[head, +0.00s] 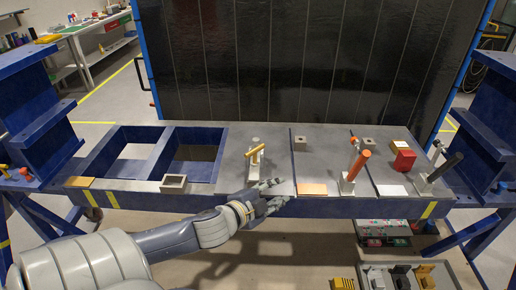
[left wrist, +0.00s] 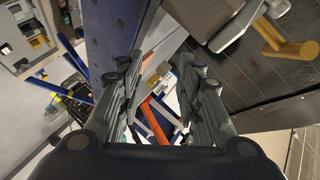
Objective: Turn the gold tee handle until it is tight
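The gold tee handle (head: 256,150) sits on a pale upright fixture (head: 254,170) on the grey bench top. In the left wrist view the gold handle (left wrist: 292,50) is at the upper right, outside the fingers. My left gripper (head: 276,190) is at the bench's front edge, in front of and slightly right of the fixture, apart from the handle. In the left wrist view its two fingers (left wrist: 160,95) are spread with nothing between them. My right gripper is in neither view.
To the right stand an orange-handled clamp (head: 358,163), a red block (head: 404,159) and a black-handled clamp (head: 442,168). A small grey open box (head: 174,183) is at the front left, by recessed blue bins (head: 158,150). A dark panel (head: 300,60) stands behind the bench.

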